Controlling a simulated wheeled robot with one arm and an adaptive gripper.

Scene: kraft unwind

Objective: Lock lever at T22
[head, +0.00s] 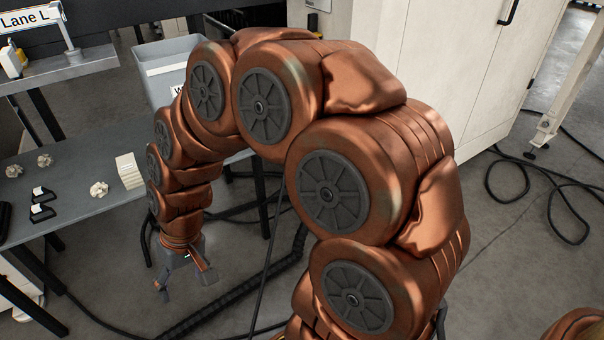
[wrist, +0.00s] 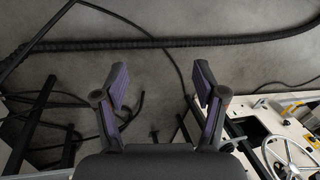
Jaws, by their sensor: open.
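My gripper (head: 185,281) hangs pointing down in the head view, to the right of the grey table and above the floor. Its fingers are spread with nothing between them. In the wrist view the two purple-padded fingers (wrist: 160,86) are wide apart, with bare floor and cables beyond. I cannot make out a lever or a T22 label in either view. A pale machine part with a spoked handwheel (wrist: 290,155) shows at the lower right of the wrist view, partly cut off by the frame.
The grey table (head: 85,215) holds crumpled paper balls (head: 99,189), black clip-like items (head: 42,204) and a white stack (head: 129,171). A grey bin (head: 165,65) stands behind. A "Lane L" sign (head: 28,18) is top left. Cables (wrist: 200,41) cross the floor; a white cabinet (head: 440,60) stands behind.

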